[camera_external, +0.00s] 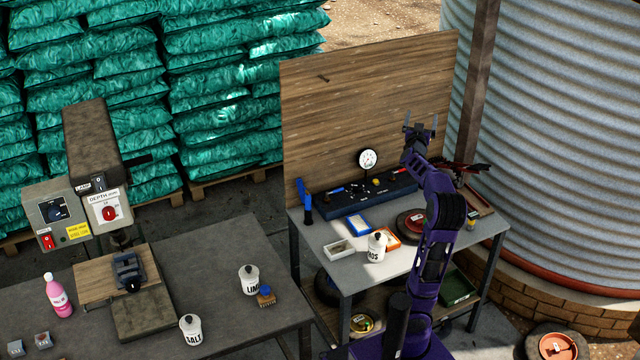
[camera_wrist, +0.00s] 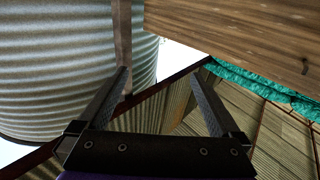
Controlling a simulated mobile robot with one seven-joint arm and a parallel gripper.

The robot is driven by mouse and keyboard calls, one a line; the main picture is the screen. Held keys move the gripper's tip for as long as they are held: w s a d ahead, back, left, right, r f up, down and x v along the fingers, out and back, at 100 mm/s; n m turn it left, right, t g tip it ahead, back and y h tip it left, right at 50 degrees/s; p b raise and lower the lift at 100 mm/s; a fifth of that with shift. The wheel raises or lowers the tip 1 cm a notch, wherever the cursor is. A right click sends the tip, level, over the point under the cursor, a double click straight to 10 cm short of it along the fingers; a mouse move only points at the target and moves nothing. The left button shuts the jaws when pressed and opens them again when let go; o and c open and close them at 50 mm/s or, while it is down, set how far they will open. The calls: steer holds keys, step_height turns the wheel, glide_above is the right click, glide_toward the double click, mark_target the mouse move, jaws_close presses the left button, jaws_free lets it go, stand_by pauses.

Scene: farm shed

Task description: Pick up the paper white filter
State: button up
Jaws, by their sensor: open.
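My gripper (camera_external: 421,122) is raised high in front of the wooden backboard, fingers pointing up, open and empty. In the wrist view its two fingers (camera_wrist: 163,78) stand apart with nothing between them. I cannot pick out a paper white filter for certain. A small whitish open box (camera_external: 339,250) lies at the front left of the workbench, below and left of my gripper; its contents are too small to tell. A blue-and-white item (camera_external: 359,226) lies just behind it. The wrist view shows neither of these.
A white lidded canister (camera_external: 377,247), an orange box (camera_external: 393,238) and a dark red round item (camera_external: 410,223) crowd the workbench (camera_external: 312,233). Behind them are a dark control panel (camera_external: 345,203) and backboard (camera_external: 360,100). A corrugated tank (camera_external: 560,130) stands right; a dark table (camera_external: 215,265) left.

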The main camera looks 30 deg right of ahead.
steer(key=w+a+n+t+y+b, duration=0.1)
steer(key=w+a+n+y, duration=0.3)
steer(key=a, duration=0.5)
steer(key=w+a+n+t+y+b, duration=0.1)
steer(key=w+a+n+y, duration=0.2)
steer(key=w+a+n, duration=0.45)
steer(key=w+a+f+n+g+y+b, duration=0.1)
steer(key=w+a+f+n+g, duration=0.25)
steer(key=a+f, duration=0.7)
steer(key=w+a+f+n+g+y+b, duration=0.1)
steer(key=w+a+f+n+g, duration=0.3)
steer(key=a+f, duration=0.65)
steer(key=n+g+h+b, duration=0.4)
steer(key=n+g+h, duration=0.3)
steer(key=g+h, duration=0.25)
glide_toward(338, 248)
steer(key=shift+t+h, duration=0.25)
steer(key=shift+t, duration=0.05)
steer(key=x, duration=0.4)
steer(key=b+x, duration=0.1)
steer(key=x, duration=0.1)
steer(key=shift+s+d+r, duration=0.1)
steer(key=shift+s, duration=0.25)
steer(key=x, duration=0.5)
steer(key=shift+w+f+b, duration=0.2)
steer(key=shift+f+b, duration=0.1)
steer(key=shift+b, duration=0.05)
steer(key=c, duration=1.2)
